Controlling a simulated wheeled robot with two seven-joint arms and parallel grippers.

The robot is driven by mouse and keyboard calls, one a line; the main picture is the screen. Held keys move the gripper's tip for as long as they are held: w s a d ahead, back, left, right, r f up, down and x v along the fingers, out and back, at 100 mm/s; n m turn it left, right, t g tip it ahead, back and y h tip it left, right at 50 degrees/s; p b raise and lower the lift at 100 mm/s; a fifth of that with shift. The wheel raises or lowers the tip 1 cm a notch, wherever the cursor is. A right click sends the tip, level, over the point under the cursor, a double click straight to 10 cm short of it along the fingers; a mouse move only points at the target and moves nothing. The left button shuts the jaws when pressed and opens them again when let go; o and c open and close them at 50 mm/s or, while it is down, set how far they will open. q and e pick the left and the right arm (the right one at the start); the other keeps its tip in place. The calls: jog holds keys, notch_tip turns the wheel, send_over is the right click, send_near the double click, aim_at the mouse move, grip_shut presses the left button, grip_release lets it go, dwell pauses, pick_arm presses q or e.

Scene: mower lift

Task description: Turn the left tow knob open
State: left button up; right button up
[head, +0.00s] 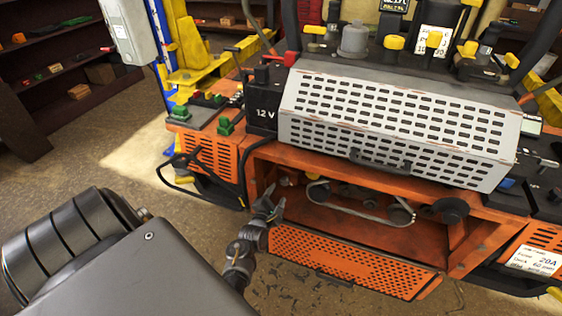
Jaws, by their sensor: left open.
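An orange machine (345,160) stands in front of me with a low open compartment at its front. Inside, at the left, a small pale knob (285,181) shows near the compartment's left wall; I cannot tell for sure that it is the left tow knob. My left gripper (277,199) is open at the left of the opening, just below and left of that knob. Its fingers look empty and I see no contact. A dark round knob or pulley (451,210) sits at the compartment's right. My right gripper is out of view.
A perforated orange flap (350,262) hangs open below the compartment. A belt (345,206) runs inside it. A white slotted cover (395,120) with a black handle overhangs it. A black 12 V box (264,107) and cable stand at left.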

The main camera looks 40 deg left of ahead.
pick_arm(q)
jog(key=p+v, duration=0.1)
jog(key=v, duration=0.3)
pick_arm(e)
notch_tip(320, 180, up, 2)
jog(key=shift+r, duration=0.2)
